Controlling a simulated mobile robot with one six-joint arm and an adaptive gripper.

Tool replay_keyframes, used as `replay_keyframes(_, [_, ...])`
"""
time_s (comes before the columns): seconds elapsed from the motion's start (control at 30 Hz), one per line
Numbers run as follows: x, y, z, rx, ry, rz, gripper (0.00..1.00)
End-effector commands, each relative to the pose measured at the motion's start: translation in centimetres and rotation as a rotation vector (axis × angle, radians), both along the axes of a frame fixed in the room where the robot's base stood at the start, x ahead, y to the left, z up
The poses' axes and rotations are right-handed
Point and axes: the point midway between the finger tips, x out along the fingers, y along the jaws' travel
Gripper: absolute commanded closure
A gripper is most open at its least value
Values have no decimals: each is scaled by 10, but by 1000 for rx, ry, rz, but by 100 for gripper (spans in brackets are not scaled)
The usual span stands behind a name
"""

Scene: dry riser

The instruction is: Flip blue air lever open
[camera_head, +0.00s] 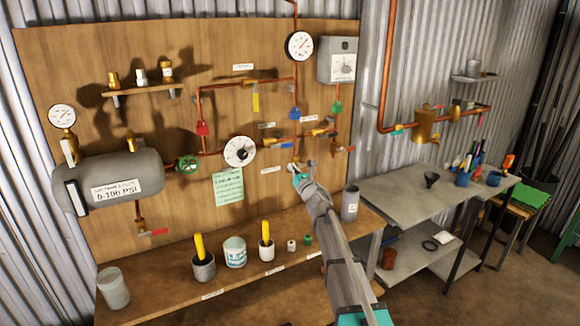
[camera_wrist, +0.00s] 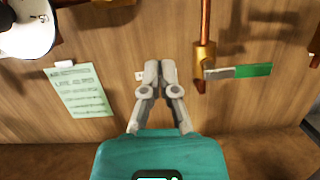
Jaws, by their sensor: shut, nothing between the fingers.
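Small blue handles show on the board's piping in the head view: one blue handle (camera_head: 294,113) below the upper gauge and a lower blue handle (camera_head: 297,142) just above my gripper. I cannot tell which is the air lever. My gripper (camera_head: 295,170) is close to the board, below the lower blue handle. In the wrist view my gripper (camera_wrist: 160,70) is shut, its fingertips together and empty. To its right there, a brass valve (camera_wrist: 204,57) carries a sideways lever (camera_wrist: 250,70), grey near the valve and green at the end. The fingers are apart from it.
A white dial (camera_head: 239,151) and a green note (camera_head: 228,187) are left of my gripper. Cups and pots stand on the wooden bench (camera_head: 240,300) below. A grey metal table (camera_head: 400,195) stands right of my arm.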

Motion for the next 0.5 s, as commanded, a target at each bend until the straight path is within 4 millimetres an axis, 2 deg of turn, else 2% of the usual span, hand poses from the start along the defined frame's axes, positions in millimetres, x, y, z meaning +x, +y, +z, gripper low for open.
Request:
replay_keyframes(0.03, [-12,-5,-4,0,0,-1,100])
replay_keyframes(0.2, [-36,-17,-11,1,1,-2,100])
replay_keyframes(0.5, [-57,-28,-16,1,1,-2,100])
